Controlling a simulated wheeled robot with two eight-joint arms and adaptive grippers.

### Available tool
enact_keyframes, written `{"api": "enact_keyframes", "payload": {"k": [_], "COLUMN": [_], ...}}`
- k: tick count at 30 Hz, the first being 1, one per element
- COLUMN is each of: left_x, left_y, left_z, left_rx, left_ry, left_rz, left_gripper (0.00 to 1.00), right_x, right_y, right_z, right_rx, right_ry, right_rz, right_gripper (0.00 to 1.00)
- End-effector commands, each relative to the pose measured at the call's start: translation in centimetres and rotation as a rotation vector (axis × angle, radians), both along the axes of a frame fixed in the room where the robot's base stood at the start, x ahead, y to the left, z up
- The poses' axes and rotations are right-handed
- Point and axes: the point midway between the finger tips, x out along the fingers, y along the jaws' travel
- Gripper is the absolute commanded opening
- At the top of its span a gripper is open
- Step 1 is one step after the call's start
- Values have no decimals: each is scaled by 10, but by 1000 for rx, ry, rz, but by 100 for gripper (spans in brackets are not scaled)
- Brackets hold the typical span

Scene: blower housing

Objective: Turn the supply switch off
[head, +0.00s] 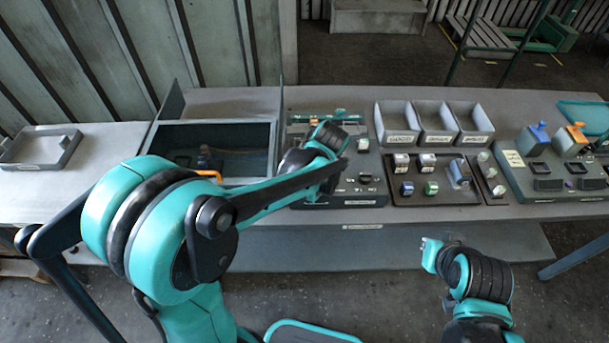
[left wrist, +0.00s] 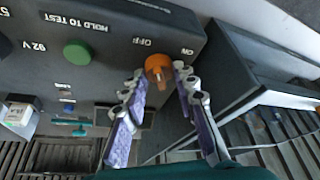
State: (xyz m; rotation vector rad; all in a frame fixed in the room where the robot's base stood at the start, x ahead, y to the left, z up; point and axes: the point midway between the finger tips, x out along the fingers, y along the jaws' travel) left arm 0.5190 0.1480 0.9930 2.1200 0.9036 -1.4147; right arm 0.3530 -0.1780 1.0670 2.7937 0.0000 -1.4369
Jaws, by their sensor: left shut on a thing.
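The supply switch is an orange knob (left wrist: 157,66) on the dark face of a control box (left wrist: 100,45), with OFF and ON labels beside it, seen upside down in the left wrist view. My left gripper (left wrist: 161,74) has its two fingers on either side of the knob and is shut on it. I cannot tell which label the knob points to. In the head view my left arm reaches over the control panel (head: 365,185) and hides most of the gripper and the knob.
A green HOLD TO TEST button (left wrist: 77,55) sits beside the knob. On the bench are an open dark bin (head: 260,140), three grey trays (head: 437,122), a board of small blocks (head: 430,190) and a right-hand panel (head: 550,175). A shallow tray (head: 35,148) lies far left.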

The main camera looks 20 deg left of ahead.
Motion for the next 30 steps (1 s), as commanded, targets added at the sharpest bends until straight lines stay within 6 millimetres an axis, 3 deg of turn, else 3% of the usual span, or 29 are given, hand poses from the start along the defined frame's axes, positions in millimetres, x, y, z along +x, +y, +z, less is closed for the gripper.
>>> {"api": "enact_keyframes", "payload": {"k": [12,30], "left_x": [1,1], "left_y": [-1,-2], "left_z": [-1,-1], "left_rx": [-2,-3], "left_ry": [2,2], "left_rz": [230,276], "left_gripper": [0,0], "right_x": [0,0], "right_y": [0,0], "right_z": [0,-1], "right_rx": [0,0], "right_ry": [0,0], "right_rz": [0,0], "right_gripper": [0,0]}}
